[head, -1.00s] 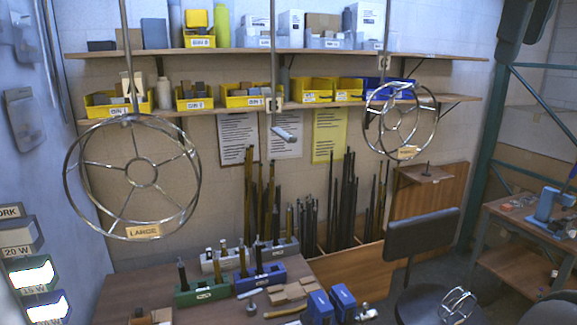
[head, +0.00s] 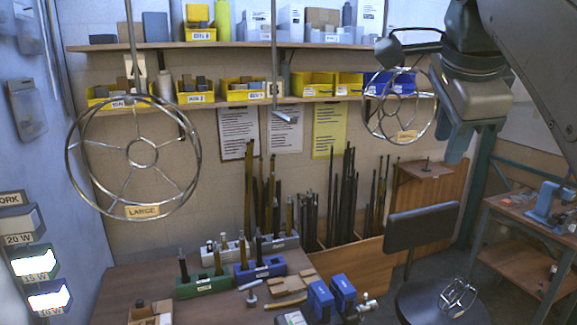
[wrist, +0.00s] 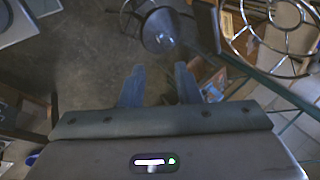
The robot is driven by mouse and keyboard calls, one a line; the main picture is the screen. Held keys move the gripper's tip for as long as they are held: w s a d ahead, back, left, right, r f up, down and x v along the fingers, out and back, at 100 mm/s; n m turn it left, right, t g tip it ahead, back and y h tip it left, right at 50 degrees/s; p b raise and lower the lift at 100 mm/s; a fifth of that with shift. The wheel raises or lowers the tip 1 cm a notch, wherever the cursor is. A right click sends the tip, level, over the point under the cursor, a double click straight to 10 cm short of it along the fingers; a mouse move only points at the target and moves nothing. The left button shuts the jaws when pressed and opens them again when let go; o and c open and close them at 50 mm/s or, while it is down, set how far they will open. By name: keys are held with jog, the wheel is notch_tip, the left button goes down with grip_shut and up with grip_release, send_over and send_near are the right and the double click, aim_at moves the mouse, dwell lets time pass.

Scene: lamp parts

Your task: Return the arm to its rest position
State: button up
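My gripper (head: 470,145) hangs from my arm at the upper right of the head view, fingers pointing down. It is in front of the right end of the shelves and close beside the smaller hanging wire ring in the picture. In the wrist view its two blue-grey fingers (wrist: 160,85) stand apart with nothing between them. My arm reaches in from the top right corner.
A large hanging wire ring (head: 133,165) labelled LARGE is at the left, a smaller one (head: 400,104) at the right. The workbench (head: 130,275) holds blocks and parts. A wire frame (head: 457,297) lies on the dark chair (head: 425,222). A side table (head: 520,228) stands right.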

jog(key=s+a+f+n+b, duration=0.1)
jog(key=f+n, duration=0.5)
jog(key=f, duration=0.7)
jog(key=s+a+f+n+g+y+b, duration=0.1)
jog(key=s+a+f+n, duration=0.2)
jog(key=f, duration=1)
jog(key=s+a+f+n+g+y+b, duration=0.1)
jog(key=s+a+f+n, duration=0.1)
jog(key=f+n, duration=0.8)
notch_tip(320, 180, down, 3)
jog(key=shift+s+f+b, duration=0.2)
jog(key=shift+s+b, duration=0.15)
jog(key=shift+s, duration=0.35)
